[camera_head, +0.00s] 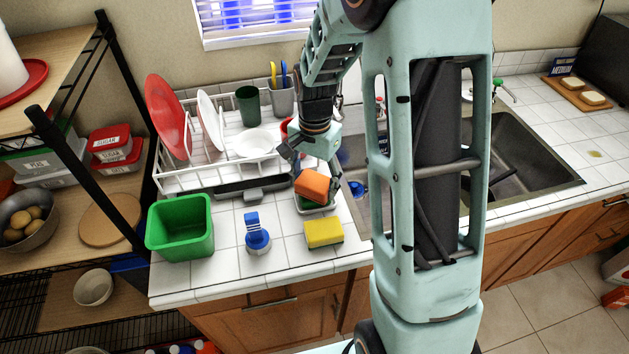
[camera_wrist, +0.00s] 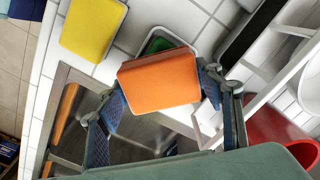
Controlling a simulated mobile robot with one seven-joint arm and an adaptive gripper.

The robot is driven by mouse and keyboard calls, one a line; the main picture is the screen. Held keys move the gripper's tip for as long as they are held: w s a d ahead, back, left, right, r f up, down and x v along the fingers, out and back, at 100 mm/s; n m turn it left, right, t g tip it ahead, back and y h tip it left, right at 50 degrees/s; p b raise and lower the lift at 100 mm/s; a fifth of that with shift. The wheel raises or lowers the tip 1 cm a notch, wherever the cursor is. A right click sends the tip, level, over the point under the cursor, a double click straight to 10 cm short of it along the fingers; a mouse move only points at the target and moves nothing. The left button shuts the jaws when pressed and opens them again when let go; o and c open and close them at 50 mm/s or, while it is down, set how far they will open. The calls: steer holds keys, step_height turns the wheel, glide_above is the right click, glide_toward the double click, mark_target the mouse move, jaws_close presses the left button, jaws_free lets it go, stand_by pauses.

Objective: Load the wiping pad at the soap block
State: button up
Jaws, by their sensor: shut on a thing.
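My gripper (camera_head: 315,184) is shut on an orange block-shaped pad (camera_head: 312,187), one finger on each side. In the wrist view the orange pad (camera_wrist: 160,82) sits between the blue fingertips of my gripper (camera_wrist: 163,88). A green block in a pale-rimmed dish (camera_head: 318,209) is just below the pad, largely hidden by it; its green edge (camera_wrist: 157,44) shows beyond the pad in the wrist view. I cannot tell whether pad and green block touch. A yellow sponge (camera_head: 324,233) lies on the counter, nearer the front edge; it also shows in the wrist view (camera_wrist: 92,28).
A blue-handled brush (camera_head: 256,236) and a green tub (camera_head: 180,229) stand left on the tiled counter. A white dish rack (camera_head: 221,176) with plates is behind them. The sink (camera_head: 528,160) is at right. Free tiles lie around the sponge.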

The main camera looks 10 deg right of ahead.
mark_target(316, 184)
steer(key=shift+f+b, duration=0.5)
steer(key=shift+f, duration=0.1)
stand_by(1.6)
steer(key=shift+r, duration=0.15)
steer(key=shift+r+p, duration=2.45)
steer(key=shift+r, duration=1)
steer(key=n, duration=0.5)
steer(key=shift+s+f, duration=0.35)
steer(key=shift+f, duration=0.05)
steer(key=n, duration=0.3)
steer(key=shift+s+f+n, duration=0.2)
steer(key=shift+n, duration=0.1)
